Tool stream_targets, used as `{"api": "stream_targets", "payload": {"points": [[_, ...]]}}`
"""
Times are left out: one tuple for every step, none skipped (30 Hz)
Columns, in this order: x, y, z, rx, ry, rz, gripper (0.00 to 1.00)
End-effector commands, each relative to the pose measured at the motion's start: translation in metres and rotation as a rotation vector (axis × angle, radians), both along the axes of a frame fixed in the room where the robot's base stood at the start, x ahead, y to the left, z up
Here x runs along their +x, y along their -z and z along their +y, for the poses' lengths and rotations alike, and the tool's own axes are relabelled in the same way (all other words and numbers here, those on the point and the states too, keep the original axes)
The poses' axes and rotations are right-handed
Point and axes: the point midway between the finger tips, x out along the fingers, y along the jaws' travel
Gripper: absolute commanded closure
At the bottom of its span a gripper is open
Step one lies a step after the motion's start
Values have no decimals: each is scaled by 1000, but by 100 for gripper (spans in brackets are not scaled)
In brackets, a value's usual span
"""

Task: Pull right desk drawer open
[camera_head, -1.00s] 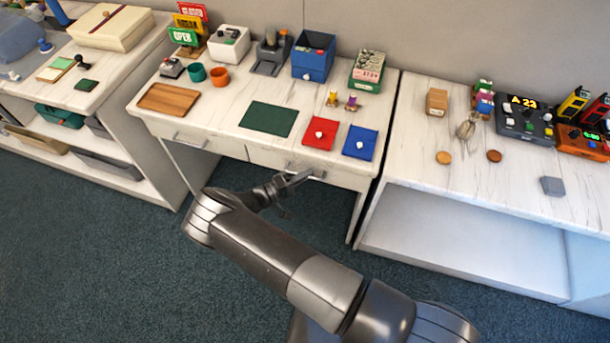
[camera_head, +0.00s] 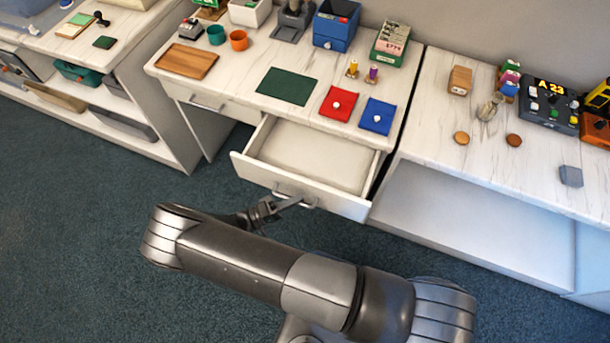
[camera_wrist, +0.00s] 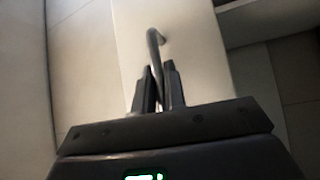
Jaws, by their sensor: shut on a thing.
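The right desk drawer (camera_head: 305,160) is pulled well out from the white desk and looks empty inside. Its metal bar handle (camera_head: 308,201) is on the front panel. My gripper (camera_head: 290,203) is at the handle, with its fingers shut on it. In the wrist view, my gripper (camera_wrist: 159,88) has its two fingers on either side of the curved handle (camera_wrist: 153,45), which runs up to the pale drawer front (camera_wrist: 190,65). The left desk drawer (camera_head: 205,102) is shut.
A white shelf unit (camera_head: 480,220) stands close on the right. Dark carpet (camera_head: 80,230) is free to the left.

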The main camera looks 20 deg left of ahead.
Motion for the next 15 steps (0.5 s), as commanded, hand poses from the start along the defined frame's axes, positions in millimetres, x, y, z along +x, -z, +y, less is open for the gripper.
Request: {"api": "stream_targets", "payload": {"points": [[-15,1,1,1,-4,3,100],[-22,1,1,1,-4,3,100],[-31,1,1,1,-4,4,100],[-37,1,1,0,-3,4,100],[-43,1,0,1,-3,3,100],[-49,1,0,0,-2,2,100],[-54,1,0,0,-2,2,100],[-58,1,0,1,-2,3,100],[-63,1,0,1,-1,3,100],[-66,1,0,1,-1,3,100],[-69,1,0,1,-1,3,100],[-72,1,0,1,-1,3,100],[-73,1,0,1,-1,3,100],[-75,1,0,1,0,3,100],[-76,1,0,1,0,3,100]]}}
